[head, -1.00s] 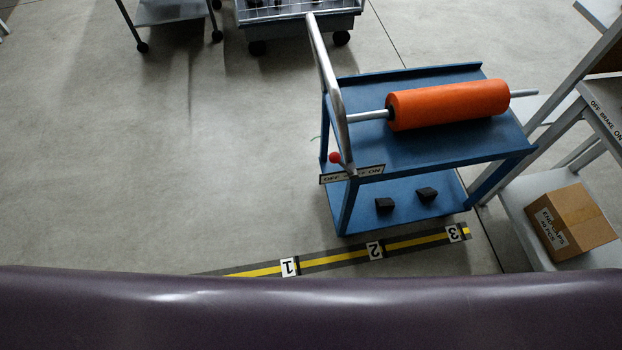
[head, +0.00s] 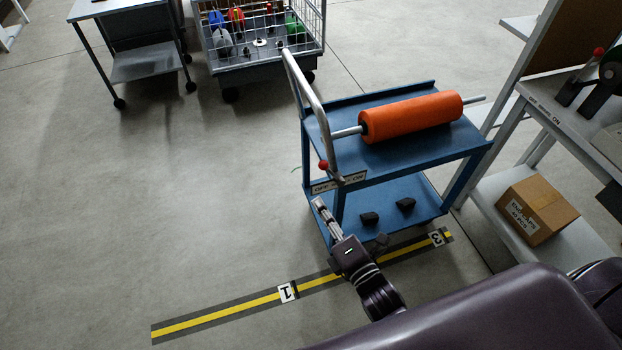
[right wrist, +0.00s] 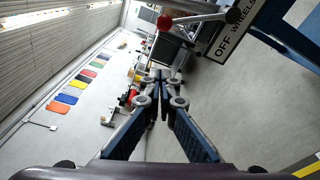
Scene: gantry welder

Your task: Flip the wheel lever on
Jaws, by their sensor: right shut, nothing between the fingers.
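The wheel lever has a red ball knob (head: 323,167) on a short metal rod at the near left corner of the blue cart. The knob leans to the OFF end of the label plate (head: 340,183). In the right wrist view the knob (right wrist: 164,21) is at the top and the plate (right wrist: 231,32) reads "OFF WHEELS", its rest cut off. My right gripper (head: 318,204) is below the plate, pointing up toward it, apart from the knob. In the right wrist view its fingertips (right wrist: 160,74) are together and empty. My left gripper does not show.
The blue cart (head: 400,160) carries an orange roll (head: 411,118) and has a tall metal handle (head: 305,85) beside the lever. A grey bench (head: 560,125) with another OFF/ON label stands at right. Striped floor tape (head: 220,317) runs in front. Floor left of the cart is clear.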

